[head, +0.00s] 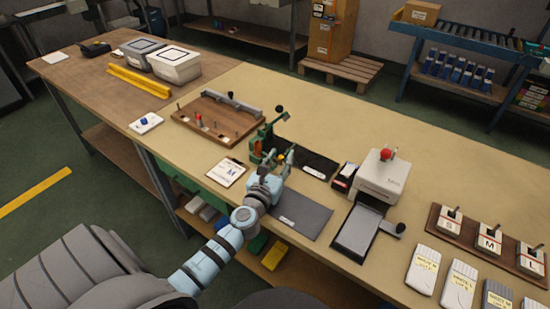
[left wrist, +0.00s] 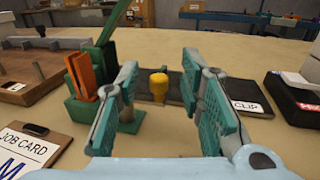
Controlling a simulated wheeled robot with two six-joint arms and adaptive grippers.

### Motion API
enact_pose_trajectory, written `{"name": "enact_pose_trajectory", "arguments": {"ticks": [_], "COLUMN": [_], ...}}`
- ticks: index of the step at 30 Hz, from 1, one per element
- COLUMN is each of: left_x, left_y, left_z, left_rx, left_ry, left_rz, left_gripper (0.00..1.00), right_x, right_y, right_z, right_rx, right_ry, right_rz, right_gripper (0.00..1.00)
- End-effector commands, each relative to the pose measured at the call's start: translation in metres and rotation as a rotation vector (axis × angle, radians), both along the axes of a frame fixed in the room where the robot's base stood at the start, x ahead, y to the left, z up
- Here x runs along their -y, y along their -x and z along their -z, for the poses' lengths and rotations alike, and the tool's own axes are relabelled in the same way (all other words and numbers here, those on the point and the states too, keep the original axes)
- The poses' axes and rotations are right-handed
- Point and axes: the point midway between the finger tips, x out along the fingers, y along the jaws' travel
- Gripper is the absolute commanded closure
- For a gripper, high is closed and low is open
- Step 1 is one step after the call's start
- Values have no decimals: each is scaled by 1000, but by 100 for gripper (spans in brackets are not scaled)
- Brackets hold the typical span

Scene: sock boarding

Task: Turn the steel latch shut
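My left gripper (head: 282,158) is open over the table. In the left wrist view its two teal fingers (left wrist: 162,100) stand wide apart, with a yellow knob (left wrist: 158,86) showing in the gap beyond them. Nothing is held. A green stand with a lever (head: 265,143) is just beyond the gripper; its orange part (left wrist: 84,76) shows left of the fingers. A wooden board (head: 188,122) with a grey metal bar (head: 232,101) and small posts lies farther left, apart from the gripper. I cannot make out for certain which metal piece is the steel latch. My right gripper is not in view.
A job card clipboard (head: 227,172) lies left of the gripper. A dark mat labelled CLIP (head: 318,166) lies behind it and a grey mat (head: 306,222) in front. A white machine (head: 382,178) stands right. The table behind the green stand is clear.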

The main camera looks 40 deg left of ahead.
Motion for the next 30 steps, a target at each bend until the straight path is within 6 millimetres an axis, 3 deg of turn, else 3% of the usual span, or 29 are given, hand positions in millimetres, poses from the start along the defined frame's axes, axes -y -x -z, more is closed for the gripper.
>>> {"name": "enact_pose_trajectory", "arguments": {"ticks": [9, 12, 16, 30], "left_x": [22, 27, 29, 29], "left_y": [81, 97, 105, 105], "left_z": [1, 1, 0, 0], "left_rx": [-4, -3, -2, -1], "left_ry": [2, 0, 0, 0], "left_rz": [1, 0, -1, 0], "left_gripper": [65, 65, 65, 65], "right_x": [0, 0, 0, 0], "right_y": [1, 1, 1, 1], "right_z": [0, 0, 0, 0], "right_rx": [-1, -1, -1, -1], "right_ry": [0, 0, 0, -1], "right_rz": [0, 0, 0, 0], "right_gripper": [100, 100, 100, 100]}}
